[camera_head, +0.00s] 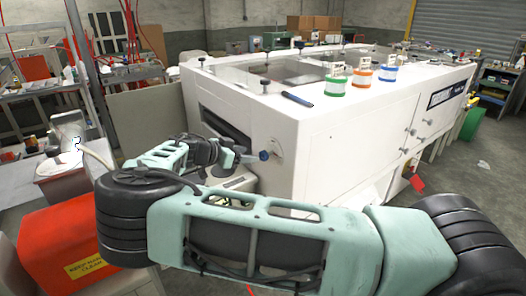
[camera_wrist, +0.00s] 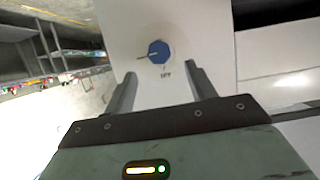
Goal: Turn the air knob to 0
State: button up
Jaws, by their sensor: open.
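The air knob (camera_wrist: 158,51) is a round blue knob on a white panel, ahead of my gripper in the wrist view. A thin dark pointer mark shows at its left, and small dark lettering, too small to read surely, sits just below it. My gripper (camera_wrist: 160,80) is open, its two dark fingers apart below the knob and to either side, with nothing between them. In the head view the blue knob (camera_head: 264,155) is on the end face of the large white machine (camera_head: 330,140), and my gripper (camera_head: 238,156) is just left of it.
A dark slot opening (camera_head: 226,131) is left of the knob. A red box (camera_head: 60,240) and a bucket (camera_head: 62,178) stand at the left.

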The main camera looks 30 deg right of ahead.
aim_at(261, 155)
jog(key=p+x, duration=0.2)
jog(key=x, duration=0.6)
jog(key=c, duration=1)
